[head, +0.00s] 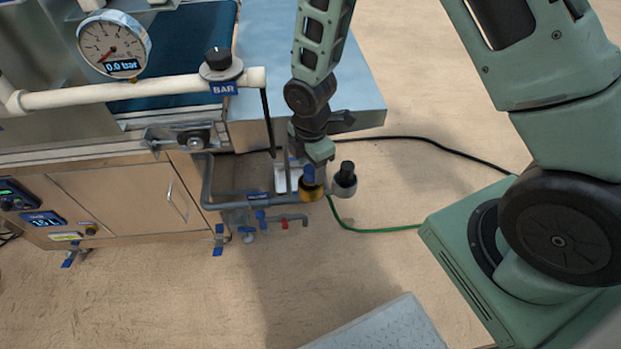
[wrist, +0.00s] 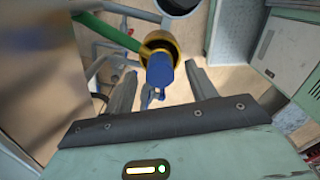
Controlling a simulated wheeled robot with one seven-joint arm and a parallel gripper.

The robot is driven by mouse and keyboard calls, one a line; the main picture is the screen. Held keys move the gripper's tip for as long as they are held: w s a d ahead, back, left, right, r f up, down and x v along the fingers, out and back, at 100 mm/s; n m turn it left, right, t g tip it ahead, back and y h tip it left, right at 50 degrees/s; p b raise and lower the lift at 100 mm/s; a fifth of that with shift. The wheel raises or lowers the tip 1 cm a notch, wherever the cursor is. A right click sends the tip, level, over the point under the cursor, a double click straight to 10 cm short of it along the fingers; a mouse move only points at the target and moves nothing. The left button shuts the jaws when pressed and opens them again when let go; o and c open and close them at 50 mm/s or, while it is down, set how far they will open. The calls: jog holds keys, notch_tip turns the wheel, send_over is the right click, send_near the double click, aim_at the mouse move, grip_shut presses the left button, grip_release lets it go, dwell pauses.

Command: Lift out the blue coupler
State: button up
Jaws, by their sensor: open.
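The blue coupler (wrist: 160,72) sits in a brass-coloured round fitting (wrist: 159,46) in the wrist view. A green hose runs to this fitting from the left. My gripper (wrist: 162,92) is open, with one finger on each side of the coupler in the picture. I cannot tell whether either finger touches it. In the head view my gripper is partly hidden by its own wrist and points down at the fittings.
The machine's bench (head: 355,100) stands behind and left of my gripper. Grey pipes with blue and red valves (head: 284,223) lie low to the left. A green hose (head: 375,230) and a black cable (head: 450,150) cross the floor. A grey textured slab (head: 385,328) lies in front.

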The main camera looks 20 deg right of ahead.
notch_tip(320, 180, down, 2)
jog(key=shift+f, duration=0.25)
jog(key=c, duration=1.2)
jog(key=shift+r, duration=0.15)
